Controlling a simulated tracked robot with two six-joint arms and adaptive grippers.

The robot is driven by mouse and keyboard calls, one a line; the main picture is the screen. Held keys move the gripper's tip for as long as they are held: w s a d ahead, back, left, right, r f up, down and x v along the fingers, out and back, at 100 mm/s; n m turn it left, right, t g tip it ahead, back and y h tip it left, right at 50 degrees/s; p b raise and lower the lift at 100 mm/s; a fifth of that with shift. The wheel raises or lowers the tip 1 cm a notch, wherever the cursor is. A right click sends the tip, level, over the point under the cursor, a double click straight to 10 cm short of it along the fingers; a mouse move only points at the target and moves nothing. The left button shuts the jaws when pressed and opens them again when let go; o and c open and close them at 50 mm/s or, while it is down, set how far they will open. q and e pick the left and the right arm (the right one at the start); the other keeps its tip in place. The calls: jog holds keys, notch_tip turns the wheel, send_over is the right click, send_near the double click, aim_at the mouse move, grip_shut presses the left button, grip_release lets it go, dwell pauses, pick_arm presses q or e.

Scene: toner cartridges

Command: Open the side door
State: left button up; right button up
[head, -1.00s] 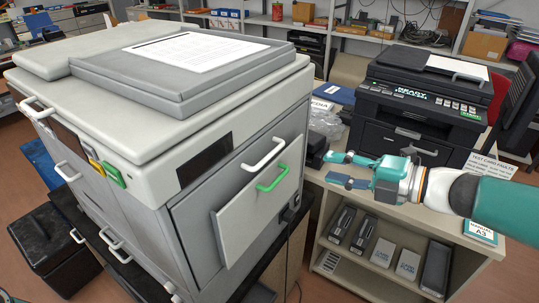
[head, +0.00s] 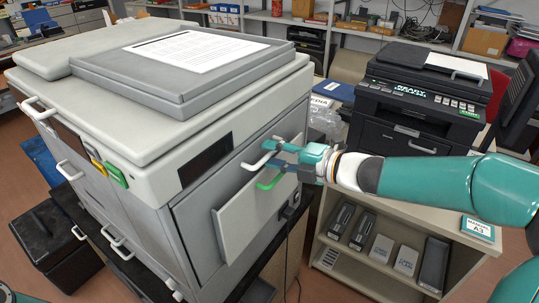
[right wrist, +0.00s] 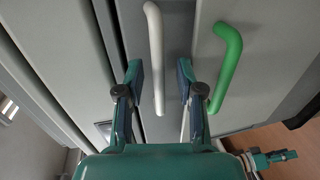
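The big grey copier (head: 120,100) has two handles on its right side: a white handle (head: 258,161) and, below it, a green handle (head: 270,182) on a lighter panel (head: 240,222). Which panel is the side door is not marked. My right gripper (head: 280,153) is at the handles. In the right wrist view its open fingers (right wrist: 158,78) are on either side of the white handle (right wrist: 155,50), with gaps; the green handle (right wrist: 228,60) lies outside them, to the right. A small teal gripper, apparently my left (right wrist: 285,156), shows far off at lower right; its fingers are unclear.
A black printer (head: 415,115) stands on a shelf unit (head: 330,240) to the right, with cartridges (head: 380,250) below. A cable (head: 290,245) hangs by the copier's side. A dark box (head: 65,240) stands at lower left.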

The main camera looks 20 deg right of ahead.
jog(key=shift+c, duration=0.3)
grip_shut()
